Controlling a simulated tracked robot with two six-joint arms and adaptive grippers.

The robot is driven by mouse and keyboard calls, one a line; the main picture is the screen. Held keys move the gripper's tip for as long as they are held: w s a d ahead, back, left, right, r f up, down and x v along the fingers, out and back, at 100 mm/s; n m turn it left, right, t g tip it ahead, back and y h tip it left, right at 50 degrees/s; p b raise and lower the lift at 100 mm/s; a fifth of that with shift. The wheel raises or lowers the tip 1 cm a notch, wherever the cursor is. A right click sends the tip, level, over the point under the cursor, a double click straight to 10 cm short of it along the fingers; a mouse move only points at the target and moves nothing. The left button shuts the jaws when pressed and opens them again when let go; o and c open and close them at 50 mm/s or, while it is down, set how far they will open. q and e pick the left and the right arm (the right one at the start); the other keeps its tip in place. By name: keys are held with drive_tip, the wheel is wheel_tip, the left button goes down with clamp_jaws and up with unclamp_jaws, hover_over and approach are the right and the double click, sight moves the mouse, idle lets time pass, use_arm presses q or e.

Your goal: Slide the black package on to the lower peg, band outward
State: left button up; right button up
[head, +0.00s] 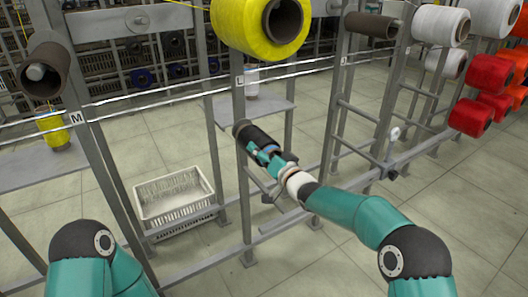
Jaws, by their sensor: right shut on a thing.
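The black package (256,136) is a dark cylinder in the middle of the head view, beside the grey upright marked L. A brownish tube end shows at its far left, close to the upright. My right gripper (264,151) is shut on the package from its near right side. The lower peg is hidden, so I cannot tell whether the package is around it or only in front of it. The band cannot be made out clearly behind the fingers. My left arm shows at the bottom left, but its gripper is out of view.
A large yellow package (238,22) sits above on the same upright. An empty brown tube (44,70) is at the left, another (370,25) at the upper right. A white crate (174,208) stands low at left. White and red packages (470,118) fill the right.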

drive_tip(key=shift+a+r, duration=0.25)
drive_tip(key=shift+r, duration=0.45)
drive_tip(key=shift+a+f, duration=0.1)
drive_tip(key=shift+f, duration=0.6)
idle(0.4)
drive_tip(key=o, duration=1.1)
drive_tip(key=shift+c, duration=0.2)
drive_tip(key=shift+f, duration=0.1)
